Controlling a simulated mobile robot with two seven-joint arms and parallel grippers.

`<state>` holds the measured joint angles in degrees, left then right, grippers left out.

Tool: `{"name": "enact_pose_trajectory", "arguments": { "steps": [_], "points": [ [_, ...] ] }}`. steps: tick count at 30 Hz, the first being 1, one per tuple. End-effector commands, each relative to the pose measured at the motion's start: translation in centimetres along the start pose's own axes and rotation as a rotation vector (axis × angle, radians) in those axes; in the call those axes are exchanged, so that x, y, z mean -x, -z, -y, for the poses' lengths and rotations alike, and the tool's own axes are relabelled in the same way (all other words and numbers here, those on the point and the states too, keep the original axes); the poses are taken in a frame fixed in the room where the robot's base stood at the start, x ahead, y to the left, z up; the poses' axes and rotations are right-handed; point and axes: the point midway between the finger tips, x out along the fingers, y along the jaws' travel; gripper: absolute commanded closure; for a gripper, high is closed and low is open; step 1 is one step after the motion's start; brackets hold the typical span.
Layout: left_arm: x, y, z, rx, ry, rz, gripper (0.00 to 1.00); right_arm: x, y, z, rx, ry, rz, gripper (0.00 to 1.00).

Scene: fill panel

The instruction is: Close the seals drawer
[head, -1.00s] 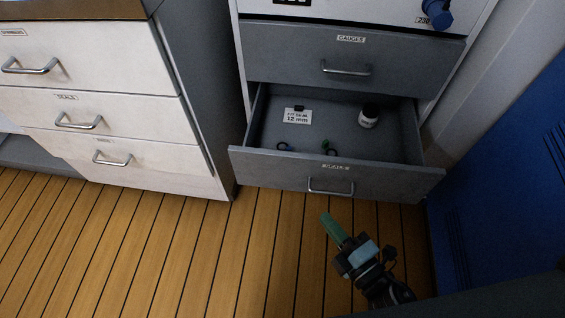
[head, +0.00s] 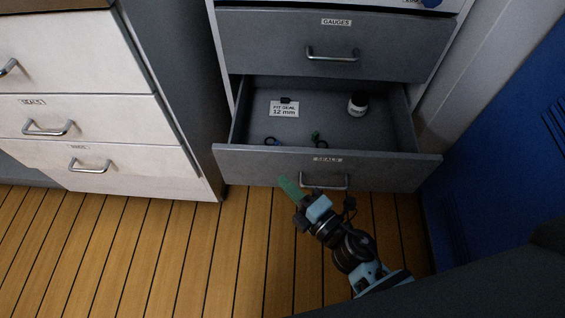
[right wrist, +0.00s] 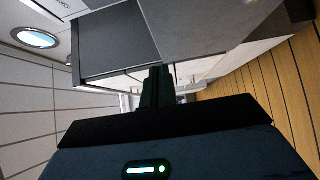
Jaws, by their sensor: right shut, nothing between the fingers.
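The grey seals drawer (head: 240,161) stands open below the closed gauges drawer, with its label and metal handle (head: 325,187) on the front. Inside lie a card reading "FIT SEAL 12 mm" (head: 284,109), a white jar with a dark lid (head: 357,105), and small dark, blue and green pieces. My right gripper (head: 287,184) is shut and empty. Its green fingers are at the drawer front, left of the handle; I cannot tell whether they touch it. In the right wrist view the shut fingers (right wrist: 157,86) point toward grey and pale cabinet surfaces. My left gripper is not in view.
The closed gauges drawer (head: 375,50) is above. A white cabinet (head: 75,65) with closed drawers, one also labelled seals, stands at left. A blue locker (head: 500,150) stands close at right. The wooden floor (head: 150,250) in front is clear.

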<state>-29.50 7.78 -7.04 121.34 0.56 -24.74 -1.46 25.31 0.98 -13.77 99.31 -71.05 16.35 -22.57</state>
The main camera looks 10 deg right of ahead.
Motion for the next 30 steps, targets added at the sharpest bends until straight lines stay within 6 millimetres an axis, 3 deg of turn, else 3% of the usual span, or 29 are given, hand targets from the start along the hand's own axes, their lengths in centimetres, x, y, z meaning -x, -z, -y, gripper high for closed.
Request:
{"name": "enact_pose_trajectory", "arguments": {
  "steps": [4, 10, 30],
  "points": [
    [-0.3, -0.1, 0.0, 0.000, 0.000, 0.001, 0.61, -2.8, -0.1, 0.0, 0.002, -0.002, 0.000, 1.00],
    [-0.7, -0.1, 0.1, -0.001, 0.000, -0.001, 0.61, -4.4, -2.1, 0.1, 0.001, 0.000, 0.000, 1.00],
    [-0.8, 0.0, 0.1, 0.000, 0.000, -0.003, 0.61, -5.4, -3.1, 0.1, 0.001, 0.001, 0.000, 1.00]
  ]
}}
